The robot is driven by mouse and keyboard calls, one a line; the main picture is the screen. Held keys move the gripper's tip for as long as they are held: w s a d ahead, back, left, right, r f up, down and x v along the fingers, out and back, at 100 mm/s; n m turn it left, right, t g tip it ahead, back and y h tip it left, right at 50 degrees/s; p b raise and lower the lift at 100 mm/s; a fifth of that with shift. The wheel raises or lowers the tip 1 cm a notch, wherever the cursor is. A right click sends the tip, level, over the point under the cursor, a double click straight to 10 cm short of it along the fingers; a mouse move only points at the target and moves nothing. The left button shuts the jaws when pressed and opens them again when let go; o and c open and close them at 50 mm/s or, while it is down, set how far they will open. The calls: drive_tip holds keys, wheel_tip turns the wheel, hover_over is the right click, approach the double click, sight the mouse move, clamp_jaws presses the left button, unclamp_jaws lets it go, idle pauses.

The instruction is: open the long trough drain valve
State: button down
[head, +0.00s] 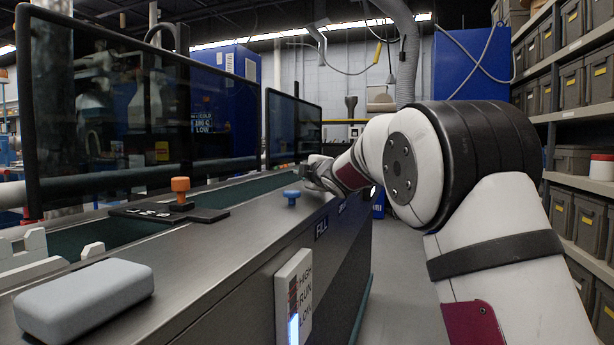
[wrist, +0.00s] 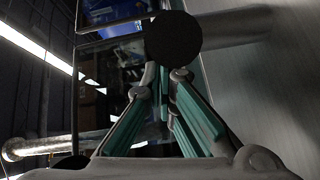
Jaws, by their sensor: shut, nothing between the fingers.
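The long trough (head: 215,235) runs away from me along the left, with a steel rim and dark green inside. A blue knob (head: 292,197) stands on its near rim above a FILL label (head: 321,228). A second label (head: 343,208), too small to read, sits farther along the side. No drain valve can be made out clearly in the head view. My gripper (head: 312,172) is over the rim beyond the blue knob, shut and empty. In the wrist view my gripper (wrist: 165,78) has its fingertips just below a dark round disc (wrist: 173,38); whether they touch is unclear.
An orange knob (head: 180,187) stands on a black plate (head: 168,213) across the trough. A grey block (head: 85,300) lies on the near rim. Dark clear panels (head: 110,110) line the far side. Shelves of bins (head: 578,140) stand right; the floor (head: 392,265) between is clear.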

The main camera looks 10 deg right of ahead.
drive_tip(key=shift+w+d+h+b, duration=0.2)
drive_tip(key=shift+w+h+b, duration=0.05)
drive_tip(key=shift+h+b, duration=0.1)
idle(1.3)
drive_tip(key=shift+a, duration=0.15)
idle(0.7)
